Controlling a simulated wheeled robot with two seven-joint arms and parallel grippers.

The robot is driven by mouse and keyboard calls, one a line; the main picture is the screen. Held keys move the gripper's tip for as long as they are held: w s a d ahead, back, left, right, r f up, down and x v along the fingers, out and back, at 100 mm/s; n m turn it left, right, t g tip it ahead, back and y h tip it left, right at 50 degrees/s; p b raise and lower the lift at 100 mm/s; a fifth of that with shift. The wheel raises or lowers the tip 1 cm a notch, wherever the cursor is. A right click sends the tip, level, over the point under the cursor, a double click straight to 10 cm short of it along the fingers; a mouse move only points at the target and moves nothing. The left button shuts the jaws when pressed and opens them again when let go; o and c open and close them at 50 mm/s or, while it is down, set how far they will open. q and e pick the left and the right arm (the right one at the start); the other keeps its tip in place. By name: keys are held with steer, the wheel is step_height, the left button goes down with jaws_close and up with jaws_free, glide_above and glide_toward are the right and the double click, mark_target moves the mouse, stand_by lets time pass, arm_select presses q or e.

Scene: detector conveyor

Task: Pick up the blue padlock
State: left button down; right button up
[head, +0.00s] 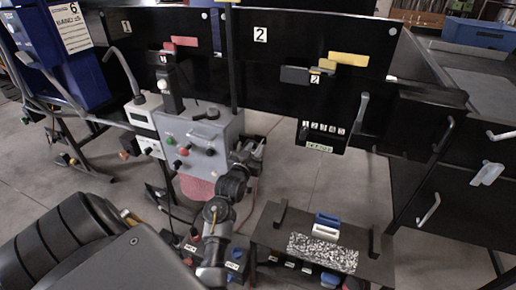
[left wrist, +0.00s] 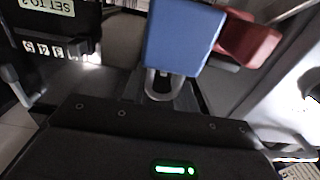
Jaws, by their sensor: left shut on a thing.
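The blue padlock (left wrist: 185,35) shows close up in the left wrist view, its blue body at the top and its grey shackle below. My left gripper (left wrist: 168,88) is shut on it near the shackle; the exact contact is partly hidden. A red block (left wrist: 248,40) sits right beside the padlock, seeming to touch or nearly touch it. In the head view my left gripper (head: 248,152) is at the right side of the grey control box, and I cannot make out the padlock there. My right gripper is not in view.
The grey control box (head: 205,140) with colored buttons stands close left of the gripper. A low dark bench (head: 285,245) with blue and white blocks and a speckled plate is to the right. Black panels (head: 300,45) rise behind. Open floor (head: 300,170) lies between.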

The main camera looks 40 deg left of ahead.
arm_select(q)
steer(key=b+v, duration=0.1)
steer(key=v, duration=1.3)
steer(key=shift+s+b, duration=0.25)
steer(key=shift+b, duration=0.05)
